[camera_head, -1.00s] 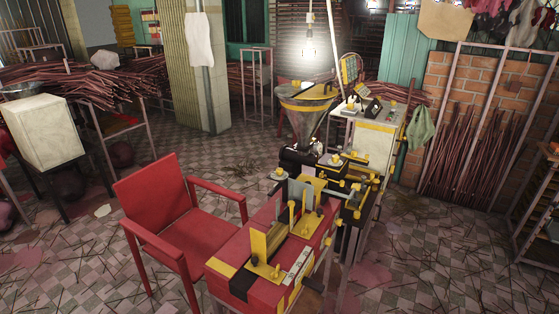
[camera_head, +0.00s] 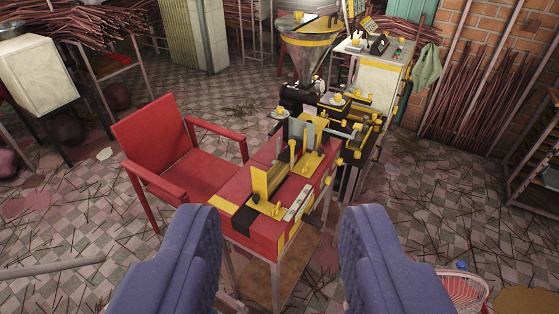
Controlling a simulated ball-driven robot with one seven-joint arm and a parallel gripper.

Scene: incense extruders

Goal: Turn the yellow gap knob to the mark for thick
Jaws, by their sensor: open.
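The red and yellow incense extruder (camera_head: 243,191) stands in the middle of the view, with a metal hopper (camera_head: 303,58) at its far end. It carries several small yellow knobs and levers, such as a yellow knob (camera_head: 337,98) near its middle. I cannot tell which one is the gap knob, and no mark for thick is readable at this size. My gripper (camera_head: 281,222) shows two blue fingers at the bottom, spread wide apart. It is open and empty, on the near side of the extruder, touching nothing visible.
A red armchair (camera_head: 168,150) stands close against the extruder's left side. A grey-white box (camera_head: 38,74) sits at far left. Incense sticks lean on the brick wall (camera_head: 505,55) at right. A red-and-white basket (camera_head: 465,292) is at lower right.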

